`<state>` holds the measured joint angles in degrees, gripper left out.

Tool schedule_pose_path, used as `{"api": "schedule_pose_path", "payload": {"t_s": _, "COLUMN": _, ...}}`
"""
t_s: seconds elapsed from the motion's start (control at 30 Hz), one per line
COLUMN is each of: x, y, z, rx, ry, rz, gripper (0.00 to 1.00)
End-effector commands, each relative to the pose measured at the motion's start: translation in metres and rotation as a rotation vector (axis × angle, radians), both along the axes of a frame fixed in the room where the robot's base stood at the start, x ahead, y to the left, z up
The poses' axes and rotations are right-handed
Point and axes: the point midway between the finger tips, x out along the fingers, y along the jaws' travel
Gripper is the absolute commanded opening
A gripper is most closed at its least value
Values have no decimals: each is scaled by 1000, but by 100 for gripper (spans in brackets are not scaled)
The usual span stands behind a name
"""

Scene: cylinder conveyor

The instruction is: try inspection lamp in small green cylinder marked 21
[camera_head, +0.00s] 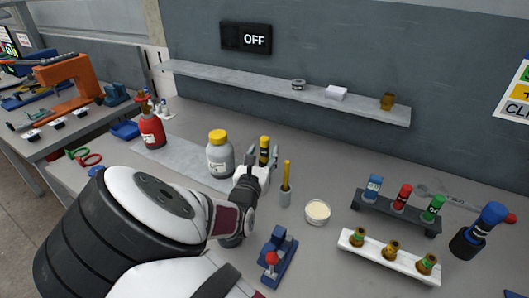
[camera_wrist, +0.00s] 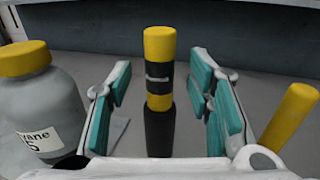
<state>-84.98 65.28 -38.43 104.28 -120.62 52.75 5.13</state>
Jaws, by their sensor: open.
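A yellow cylinder with a black band (camera_head: 264,146) stands upright on the bench; it also shows in the wrist view (camera_wrist: 159,65). Its lower part is dark; I cannot tell for sure that it is the inspection lamp. My gripper (camera_head: 262,160) is open, with its teal-padded fingers (camera_wrist: 160,95) on either side of the yellow cylinder, apart from it. A small green cylinder (camera_head: 433,208) stands at the right end of a dark rack (camera_head: 397,216), beside a red and a blue one. Its marking is too small to read.
A grey jar with yellow lid (camera_head: 219,158) stands left of my gripper, a yellow stick in a grey holder (camera_head: 286,185) right. A white dish (camera_head: 318,211), white rack (camera_head: 388,260), blue-topped item in black holder (camera_head: 487,222) and red-knobbed blue device (camera_head: 278,257) stand rightward. A shelf (camera_head: 240,84) runs behind.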

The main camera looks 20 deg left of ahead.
Motion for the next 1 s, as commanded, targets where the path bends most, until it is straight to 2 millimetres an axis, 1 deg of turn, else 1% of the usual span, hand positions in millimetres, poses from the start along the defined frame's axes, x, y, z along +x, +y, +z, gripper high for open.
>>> {"api": "schedule_pose_path", "payload": {"t_s": 0.03, "x": 8, "y": 1, "z": 2, "rx": -1, "ry": -2, "rz": -1, "gripper": 47}}
{"api": "schedule_pose_path", "payload": {"t_s": 0.1, "x": 16, "y": 3, "z": 1, "rx": 0, "ry": -1, "rz": -1, "gripper": 47}}
{"api": "schedule_pose_path", "payload": {"t_s": 0.2, "x": 24, "y": 4, "z": 1, "rx": 1, "ry": 1, "rz": 0, "gripper": 47}}
{"api": "schedule_pose_path", "payload": {"t_s": 0.47, "x": 27, "y": 5, "z": 1, "rx": 1, "ry": 1, "rz": 0, "gripper": 47}}
{"api": "schedule_pose_path", "payload": {"t_s": 0.57, "x": 27, "y": 5, "z": 1, "rx": 1, "ry": 1, "rz": 0, "gripper": 26}}
{"api": "schedule_pose_path", "payload": {"t_s": 0.6, "x": 27, "y": 5, "z": 1, "rx": 1, "ry": 1, "rz": 0, "gripper": 17}}
{"api": "schedule_pose_path", "payload": {"t_s": 0.67, "x": 26, "y": 5, "z": 1, "rx": 1, "ry": 1, "rz": 0, "gripper": 4}}
{"api": "schedule_pose_path", "payload": {"t_s": 0.7, "x": 26, "y": 5, "z": 1, "rx": 1, "ry": 1, "rz": 0, "gripper": 0}}
{"api": "schedule_pose_path", "payload": {"t_s": 1.0, "x": 26, "y": 5, "z": 1, "rx": 1, "ry": 0, "rz": 0, "gripper": 0}}
